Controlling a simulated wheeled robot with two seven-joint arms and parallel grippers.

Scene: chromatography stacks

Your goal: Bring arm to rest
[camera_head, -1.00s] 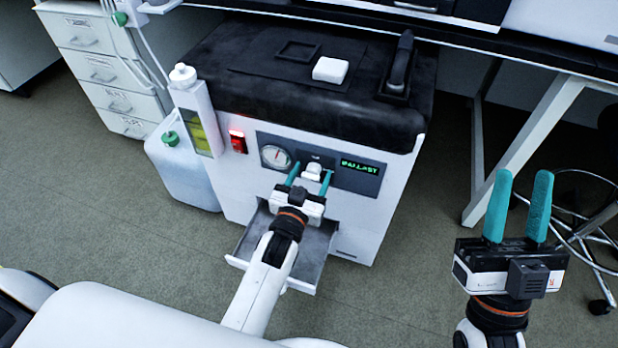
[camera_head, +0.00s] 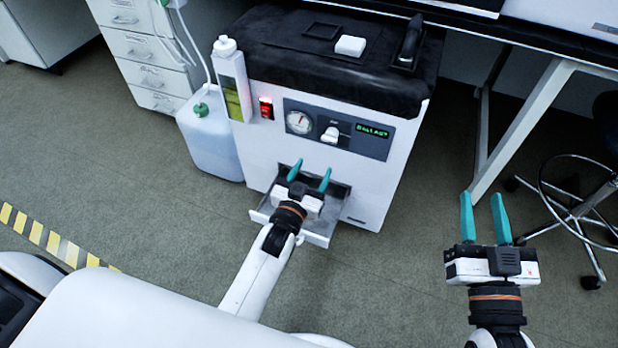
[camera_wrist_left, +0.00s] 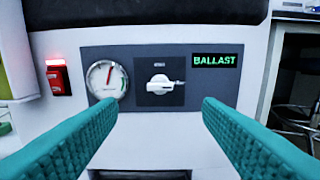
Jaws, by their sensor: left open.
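My left gripper (camera_head: 310,175) is open and empty in the head view, in front of the white pump unit (camera_head: 263,140) and over its pulled-out drawer (camera_head: 318,238). In the left wrist view its teal fingers stand wide apart, with nothing between them. Beyond them is the white selector knob (camera_wrist_left: 160,84) on the dark panel, apart from the fingers; the knob also shows in the head view (camera_head: 330,134). The green display (camera_wrist_left: 215,61) reads BALLAST. My right gripper (camera_head: 486,222) is open and empty at the right, over bare floor.
A gauge (camera_head: 299,122) and a lit red switch (camera_head: 266,107) are on the unit's front. A translucent jug (camera_head: 210,145) stands at its left. A bench leg (camera_head: 525,125) and a wheeled stool (camera_head: 575,205) are at the right. The floor in front is clear.

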